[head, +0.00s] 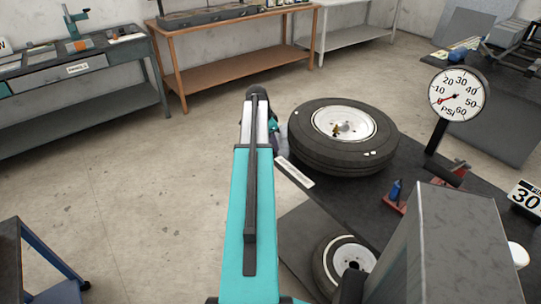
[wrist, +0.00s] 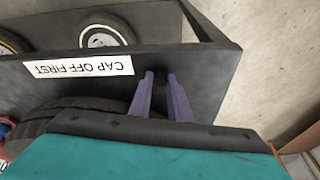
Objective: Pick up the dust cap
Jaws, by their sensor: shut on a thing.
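My gripper (wrist: 160,78) shows in the wrist view as two purple fingers reaching over the dark bench surface. They are shut on a small black thing (wrist: 159,72) between the tips, which I take to be the dust cap. It is dark against a dark surface, so its outline is hard to make out. In the head view my arm hides the fingers and the cap. A large tire (head: 335,160) with a white rim lies flat on the bench, right of my arm.
A white "CAP OFF FIRST" label (wrist: 77,68) lies on the bench beside the fingers. A PSI gauge (head: 458,96) stands at the right, its needle near the low end. A smaller wheel (head: 345,265) is at the lower middle. Open floor lies left of the bench.

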